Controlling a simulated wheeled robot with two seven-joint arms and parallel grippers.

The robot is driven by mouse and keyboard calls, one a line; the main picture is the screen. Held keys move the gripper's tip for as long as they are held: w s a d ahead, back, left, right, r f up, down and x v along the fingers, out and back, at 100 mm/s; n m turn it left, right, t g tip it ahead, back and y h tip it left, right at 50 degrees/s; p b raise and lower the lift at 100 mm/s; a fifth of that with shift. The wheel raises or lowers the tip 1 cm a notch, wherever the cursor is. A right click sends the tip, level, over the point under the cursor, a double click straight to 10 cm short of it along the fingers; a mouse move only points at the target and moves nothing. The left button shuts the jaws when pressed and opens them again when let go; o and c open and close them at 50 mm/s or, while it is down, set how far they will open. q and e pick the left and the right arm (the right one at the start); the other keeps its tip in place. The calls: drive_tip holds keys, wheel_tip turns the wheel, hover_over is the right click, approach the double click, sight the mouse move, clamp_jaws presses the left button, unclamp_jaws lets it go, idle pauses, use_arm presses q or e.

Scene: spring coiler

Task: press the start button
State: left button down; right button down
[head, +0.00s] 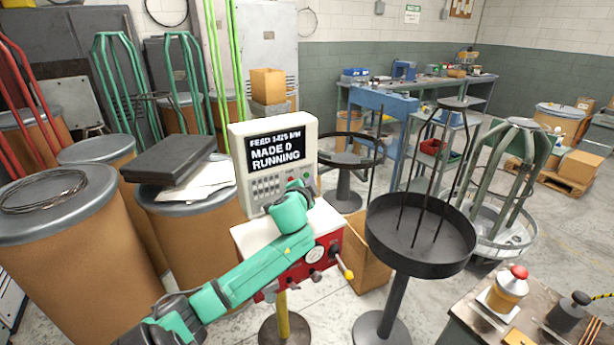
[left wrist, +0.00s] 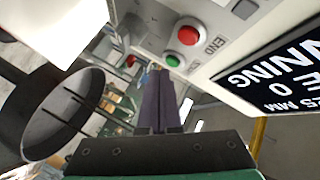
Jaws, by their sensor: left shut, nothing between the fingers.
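The control panel (head: 243,150) is a pale box with a lit screen (head: 273,148) reading "FEED 1425 MM, MADE 0, RUNNING". In the left wrist view the screen (left wrist: 275,80) is upside down, and the panel face carries a red button (left wrist: 188,35) and a smaller green button (left wrist: 173,60). I cannot read a start label. My left gripper (left wrist: 160,74) is shut and empty, its fingertips close beside the green button; I cannot tell if they touch it. In the head view my left arm covers the panel's lower right part. My right gripper is not in view.
A red machine housing (head: 325,250) with a yellow-tipped lever sits below the panel. A black round tray stand (head: 420,262) is to its right. Brown drums (head: 75,235) crowd the left.

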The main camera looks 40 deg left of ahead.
use_arm(q)
drive_tip(key=shift+d, duration=0.2)
drive_tip(key=d, duration=0.1)
drive_tip(key=s+d, duration=0.1)
drive_tip(key=d, duration=0.1)
drive_tip(key=d+p, duration=0.1)
drive_tip(key=shift+s+d, duration=0.25)
drive_tip(key=shift+d, duration=0.15)
idle(0.8)
